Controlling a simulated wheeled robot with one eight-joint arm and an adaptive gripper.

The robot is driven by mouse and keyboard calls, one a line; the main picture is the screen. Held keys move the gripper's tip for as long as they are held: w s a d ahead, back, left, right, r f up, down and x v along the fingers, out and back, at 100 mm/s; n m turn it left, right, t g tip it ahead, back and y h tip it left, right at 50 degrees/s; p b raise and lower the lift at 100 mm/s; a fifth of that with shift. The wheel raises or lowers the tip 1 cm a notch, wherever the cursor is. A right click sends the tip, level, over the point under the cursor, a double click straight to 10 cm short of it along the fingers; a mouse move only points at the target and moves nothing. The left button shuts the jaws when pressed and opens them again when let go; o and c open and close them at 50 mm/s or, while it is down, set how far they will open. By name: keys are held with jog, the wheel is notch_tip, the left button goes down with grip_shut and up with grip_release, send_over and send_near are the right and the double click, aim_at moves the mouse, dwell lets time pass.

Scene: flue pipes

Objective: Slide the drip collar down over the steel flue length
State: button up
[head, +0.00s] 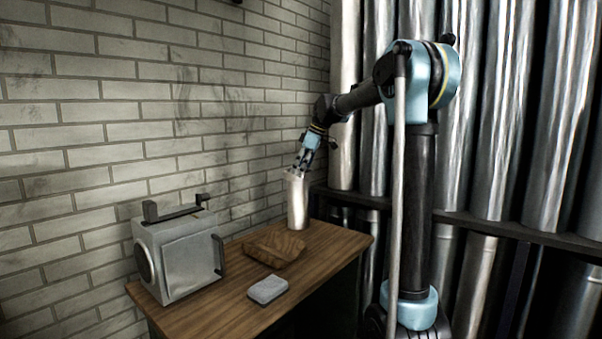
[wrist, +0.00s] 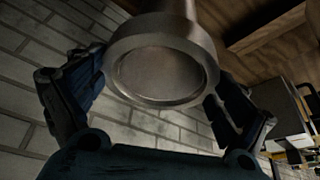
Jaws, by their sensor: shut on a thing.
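The steel flue length (head: 297,208) stands upright on the wooden table near the brick wall. My gripper (head: 301,165) is at its top end. In the wrist view my gripper (wrist: 157,82) is shut on the drip collar (wrist: 202,52), a thick grey metal ring, with one finger on each side. The flue length (wrist: 166,8) shows beyond the collar, running away from the camera. A smooth grey face fills the ring's opening. I cannot tell whether the collar is around the flue's top or just above it. In the head view the fingers partly hide the collar.
On the wooden table (head: 222,305) are a grey metal box (head: 190,255) with dark handles, a brown wooden block (head: 274,248) and a small grey block (head: 268,290). Tall metal pipes (head: 497,110) and a dark rail (head: 520,231) stand at the right.

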jog(key=o, duration=1)
jog(key=v, duration=1.2)
jog(key=s+d+f+m+h, duration=0.1)
jog(key=s+d+f+m, duration=0.3)
jog(key=s, duration=0.3)
jog(key=s+d+f+m+h, duration=0.1)
jog(key=s+d+f, duration=0.2)
jog(key=s+f, duration=0.35)
jog(key=s+d+f+m, duration=0.3)
jog(key=s+d+f, duration=0.15)
jog(key=s, duration=0.25)
jog(key=s+d+f+m+h, duration=0.1)
jog(key=s+d+f+m, duration=0.2)
jog(key=s+f, duration=0.6)
jog(key=s+d+f+m+t+h, duration=0.1)
jog(key=s+d+f+m, duration=0.3)
jog(key=s+f, duration=0.6)
notch_tip(320, 180, down, 4)
jog(key=shift+m+h, duration=0.3)
jog(key=shift+m, duration=0.1)
